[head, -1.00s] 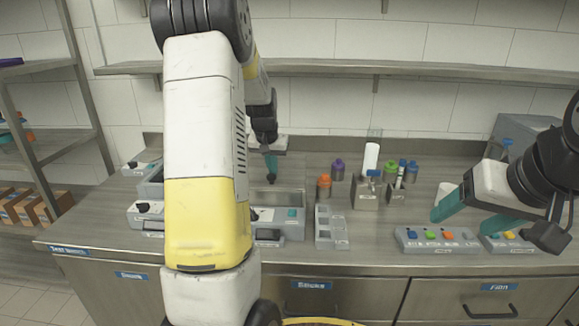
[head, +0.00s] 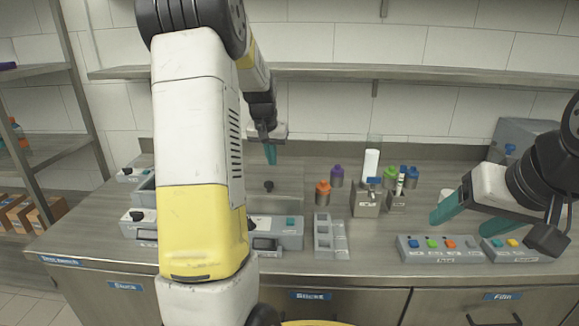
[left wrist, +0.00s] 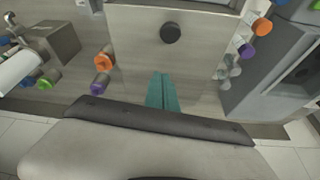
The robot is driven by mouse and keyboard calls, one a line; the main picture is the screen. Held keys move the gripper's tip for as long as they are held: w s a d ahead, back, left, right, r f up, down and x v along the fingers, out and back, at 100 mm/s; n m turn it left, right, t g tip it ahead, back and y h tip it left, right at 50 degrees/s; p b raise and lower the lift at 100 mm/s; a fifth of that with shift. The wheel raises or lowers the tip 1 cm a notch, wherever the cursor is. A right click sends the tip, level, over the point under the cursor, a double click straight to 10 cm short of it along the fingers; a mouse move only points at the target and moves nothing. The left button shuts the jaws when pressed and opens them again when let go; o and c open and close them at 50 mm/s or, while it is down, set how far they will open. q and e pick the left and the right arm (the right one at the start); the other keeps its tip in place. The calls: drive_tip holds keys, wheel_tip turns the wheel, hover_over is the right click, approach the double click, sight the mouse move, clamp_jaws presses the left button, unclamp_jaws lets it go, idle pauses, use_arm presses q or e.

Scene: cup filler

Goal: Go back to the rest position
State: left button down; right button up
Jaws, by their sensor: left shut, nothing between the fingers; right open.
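My left gripper (head: 270,153) hangs over the back of the steel counter (head: 385,250), with its teal fingers together and nothing between them. In the left wrist view its shut fingers (left wrist: 161,92) point at a pale flat panel with a round black knob (left wrist: 171,33). That knob also shows just below the gripper in the head view (head: 269,186). My right gripper (head: 470,212) is at the right, its teal fingers wide apart and empty, above the button boxes. My left arm hides part of the counter's left side.
An orange-capped bottle (head: 322,194) and a purple-capped bottle (head: 337,176) stand right of the left gripper. A grey slotted rack (head: 323,238), a metal stand (head: 367,203) and a button box (head: 438,249) are further right. A wall shelf (head: 420,75) runs behind, above the counter.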

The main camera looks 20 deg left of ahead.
use_arm(q)
drive_tip(key=s+d+r+h, duration=0.1)
drive_tip(key=s+d+r, duration=0.5)
drive_tip(key=s+r, duration=0.4)
drive_tip(key=s+d+m+t, duration=0.1)
drive_tip(key=s+d, duration=0.4)
drive_tip(key=s, duration=0.5)
drive_tip(key=s+d+t+h, duration=0.1)
drive_tip(key=s+d, duration=0.4)
drive_tip(key=s, duration=0.5)
drive_tip(key=shift+s+d+f+m+h, duration=0.15)
drive_tip(key=shift+f+m+h, duration=0.15)
drive_tip(key=shift+f+m, duration=0.1)
